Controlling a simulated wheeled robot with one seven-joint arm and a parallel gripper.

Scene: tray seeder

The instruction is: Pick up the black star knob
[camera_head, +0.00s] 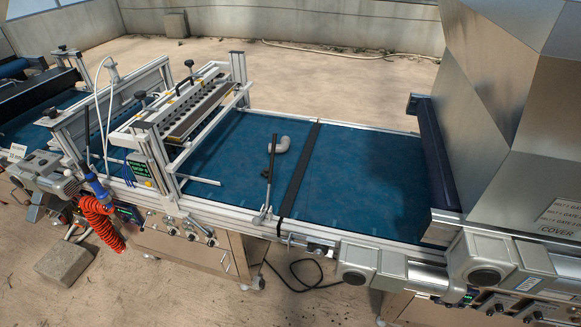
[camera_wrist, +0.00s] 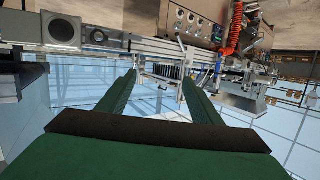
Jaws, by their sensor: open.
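Several small black knobs show on the seeder frame in the head view. I cannot make out a star knob in the wrist view, and my gripper is not seen in the head view.
A large metal hopper (camera_head: 505,90) stands at right. A red coiled hose (camera_head: 101,222) hangs at left. A concrete block (camera_head: 63,262) lies on the floor.

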